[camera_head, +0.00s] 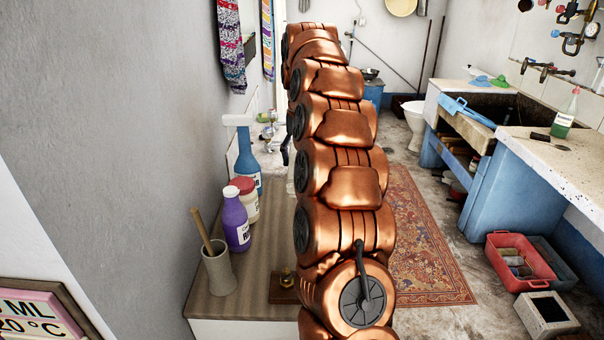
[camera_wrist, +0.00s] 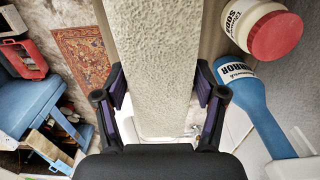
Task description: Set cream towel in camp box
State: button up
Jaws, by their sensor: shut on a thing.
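The cream towel (camera_wrist: 155,50) is a long, rough-textured block running up the middle of the wrist view. My gripper (camera_wrist: 160,92) has its dark, purple-padded fingers on both sides of the towel and is shut on it. In the head view my copper arm hides the gripper and the towel. I cannot tell which thing is the camp box. A red crate (camera_head: 520,264) with several items in it stands on the floor at the right, and it also shows in the wrist view (camera_wrist: 22,48). A pale open-topped box (camera_head: 546,314) stands in front of it.
A low wooden-topped bench (camera_head: 255,262) carries a purple bottle (camera_head: 235,222), a blue bottle (camera_wrist: 258,105), a red-lidded jar (camera_wrist: 262,28) and a stone mortar (camera_head: 219,270). The stone trough (camera_head: 478,130) stands right. A patterned rug (camera_head: 425,245) lies on open floor.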

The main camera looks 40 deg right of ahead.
jog(key=shift+r, duration=0.9)
notch_tip(320, 180, up, 12)
jog(key=p, duration=1)
jog(key=shift+f, duration=0.15)
